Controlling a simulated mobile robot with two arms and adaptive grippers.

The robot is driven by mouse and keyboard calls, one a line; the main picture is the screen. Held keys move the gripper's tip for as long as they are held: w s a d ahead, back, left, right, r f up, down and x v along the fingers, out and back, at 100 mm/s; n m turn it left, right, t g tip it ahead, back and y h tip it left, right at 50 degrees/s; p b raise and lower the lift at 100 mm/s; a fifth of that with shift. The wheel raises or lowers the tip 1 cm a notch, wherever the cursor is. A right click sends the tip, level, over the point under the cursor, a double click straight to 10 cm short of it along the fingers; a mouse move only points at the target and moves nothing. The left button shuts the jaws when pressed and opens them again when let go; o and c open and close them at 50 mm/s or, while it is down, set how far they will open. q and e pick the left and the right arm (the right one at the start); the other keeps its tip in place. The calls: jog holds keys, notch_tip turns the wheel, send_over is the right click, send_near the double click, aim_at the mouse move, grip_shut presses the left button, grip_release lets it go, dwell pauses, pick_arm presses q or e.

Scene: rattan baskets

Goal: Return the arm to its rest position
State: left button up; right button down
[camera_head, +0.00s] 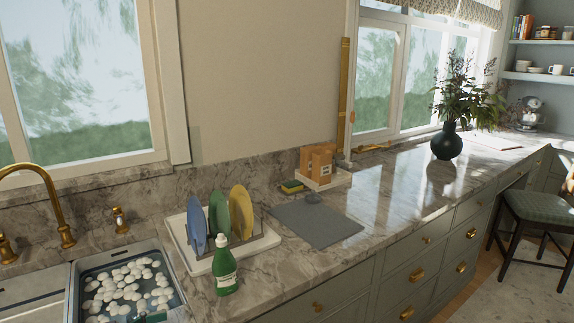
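Neither of my grippers shows in the head view, and I cannot make out either arm. I cannot see whether either gripper holds anything. The view looks over a marble kitchen counter (270,262) with a sink (67,291) at the lower left. A small dark green thing (150,317) is cut off by the bottom edge at the sink; I cannot tell what it is.
A dish rack (190,258) holds blue, green and yellow plates. A green bottle (225,272) stands in front. A grey mat (316,226), a tray with orange-brown boxes (317,163) and a plant vase (446,142) stand further right. A stool (540,208) stands at the right.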

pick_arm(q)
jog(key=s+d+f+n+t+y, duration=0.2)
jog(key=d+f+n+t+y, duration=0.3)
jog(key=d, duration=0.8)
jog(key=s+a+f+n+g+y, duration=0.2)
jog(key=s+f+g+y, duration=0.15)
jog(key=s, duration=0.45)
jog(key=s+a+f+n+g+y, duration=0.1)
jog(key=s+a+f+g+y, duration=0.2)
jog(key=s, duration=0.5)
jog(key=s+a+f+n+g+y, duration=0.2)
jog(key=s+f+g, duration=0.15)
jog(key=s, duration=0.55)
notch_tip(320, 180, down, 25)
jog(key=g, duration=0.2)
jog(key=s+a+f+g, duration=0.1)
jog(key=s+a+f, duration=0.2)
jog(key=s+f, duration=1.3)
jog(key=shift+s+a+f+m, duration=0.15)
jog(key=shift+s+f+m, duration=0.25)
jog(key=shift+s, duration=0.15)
